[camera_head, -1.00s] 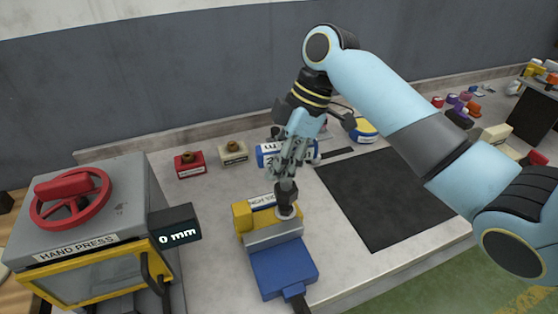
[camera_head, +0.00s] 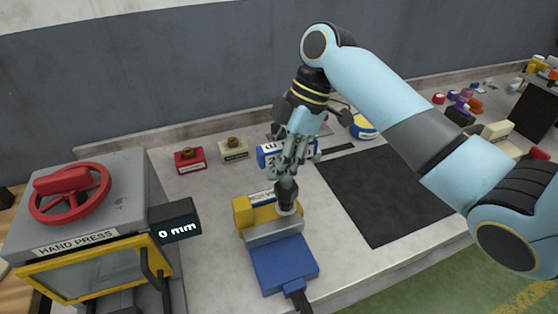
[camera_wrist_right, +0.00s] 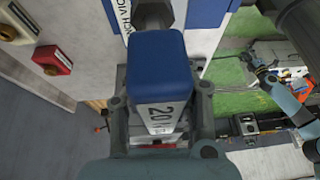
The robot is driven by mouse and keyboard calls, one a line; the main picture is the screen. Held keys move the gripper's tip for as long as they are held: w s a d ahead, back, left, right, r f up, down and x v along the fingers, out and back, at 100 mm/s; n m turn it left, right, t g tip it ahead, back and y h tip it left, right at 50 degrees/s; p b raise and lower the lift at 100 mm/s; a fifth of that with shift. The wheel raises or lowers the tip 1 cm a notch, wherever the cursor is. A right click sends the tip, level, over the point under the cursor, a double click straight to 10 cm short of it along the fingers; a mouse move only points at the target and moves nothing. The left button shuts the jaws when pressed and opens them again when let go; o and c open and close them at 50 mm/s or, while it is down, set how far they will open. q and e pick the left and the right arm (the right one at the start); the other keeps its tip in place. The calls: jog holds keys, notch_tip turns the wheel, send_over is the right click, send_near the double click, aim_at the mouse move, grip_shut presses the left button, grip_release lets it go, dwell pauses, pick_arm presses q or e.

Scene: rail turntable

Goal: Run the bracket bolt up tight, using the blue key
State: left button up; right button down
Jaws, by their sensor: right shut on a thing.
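The blue key is a blue block with a white label reading "20", between the fingers in the right wrist view (camera_wrist_right: 160,65). In the head view its blue and white body (camera_head: 268,156) is partly hidden by the fingers. My right gripper (camera_head: 290,165) is shut on it, pointing down above the bench vice (camera_head: 283,262). A dark shaft runs down from the fingers to a pale round part at the bracket (camera_head: 274,232). The bolt is mostly hidden there, and I cannot tell how fully the key seats.
A hand press (camera_head: 90,225) with a red wheel and a "0 mm" display stands at the left. A red block (camera_head: 189,159) and a cream block (camera_head: 233,151) sit behind. A dark mat (camera_head: 385,195) lies clear at the right.

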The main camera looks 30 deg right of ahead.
aim_at(278, 186)
jog(key=shift+f, duration=0.8)
dwell(0.5)
jog(key=shift+f+b, duration=0.55)
jog(key=shift+f, duration=0.35)
dwell(0.4)
dwell(0.3)
jog(key=shift+r+m+p, duration=0.1)
jog(key=shift+m+p, duration=0.6)
jog(key=shift+p, duration=0.05)
jog(key=shift+w+m+t, duration=0.1)
jog(key=shift+m+t, duration=0.2)
jog(key=m, duration=0.1)
jog(key=m+t, duration=0.1)
jog(key=m, duration=0.1)
jog(key=shift+w+d+h, duration=0.1)
jog(key=shift+w+h, duration=0.15)
jog(key=shift+h, duration=0.05)
